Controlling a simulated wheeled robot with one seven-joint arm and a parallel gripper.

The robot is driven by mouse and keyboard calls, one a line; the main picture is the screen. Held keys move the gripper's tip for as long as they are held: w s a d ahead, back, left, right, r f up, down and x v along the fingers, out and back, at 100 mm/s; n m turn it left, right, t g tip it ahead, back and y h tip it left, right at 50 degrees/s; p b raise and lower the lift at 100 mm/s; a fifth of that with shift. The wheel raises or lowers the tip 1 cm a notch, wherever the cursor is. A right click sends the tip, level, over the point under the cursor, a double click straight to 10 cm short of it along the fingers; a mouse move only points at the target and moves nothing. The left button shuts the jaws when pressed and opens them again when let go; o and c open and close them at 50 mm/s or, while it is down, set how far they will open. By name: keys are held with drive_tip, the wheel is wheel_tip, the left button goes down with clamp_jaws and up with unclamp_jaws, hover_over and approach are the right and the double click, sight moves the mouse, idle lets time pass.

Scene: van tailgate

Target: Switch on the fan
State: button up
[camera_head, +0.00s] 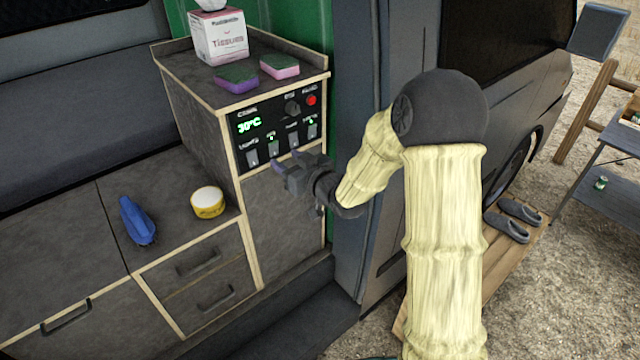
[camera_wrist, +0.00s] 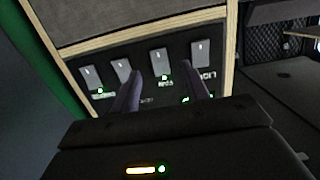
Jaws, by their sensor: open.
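A dark control panel (camera_head: 276,126) is set in the cabinet's front, with a green 30°C display, a knob and a red button. A row of several rocker switches runs along its lower part. Green lights show at the second switch from the left (camera_head: 273,148) and the rightmost switch (camera_head: 312,130). I cannot read which label says fan. My gripper (camera_head: 288,161) is open and empty, just in front of the panel's lower edge. In the wrist view the panel appears upside down, with my gripper's fingers (camera_wrist: 158,68) on either side of a lit switch (camera_wrist: 160,62). I cannot tell whether they touch the panel.
A tissue box (camera_head: 219,34) and two sponges (camera_head: 238,77) (camera_head: 279,66) sit on the cabinet top. A yellow tape roll (camera_head: 208,202) and a blue object (camera_head: 137,220) lie on the lower counter (camera_head: 170,225). The van's door frame (camera_head: 357,110) stands right of the cabinet.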

drive_tip(key=b+v, duration=0.3)
drive_tip(key=v, duration=1)
drive_tip(key=shift+s+b, duration=0.3)
drive_tip(key=shift+b, duration=0.1)
drive_tip(key=shift+d, duration=0.15)
drive_tip(key=s+d+f+m+g+h, duration=0.3)
drive_tip(key=d+f+m+g+h, duration=0.1)
drive_tip(key=d+f+h, duration=0.45)
drive_tip(key=s+f+m+g, duration=0.2)
drive_tip(key=s+f+g, duration=0.2)
drive_tip(key=s+g, duration=0.3)
drive_tip(key=s, duration=0.4)
drive_tip(key=shift+s+m+h, duration=0.2)
drive_tip(key=shift+m+h, duration=0.15)
drive_tip(key=shift+m, duration=0.05)
drive_tip(key=shift+d+f, duration=0.1)
drive_tip(key=shift+f, duration=0.05)
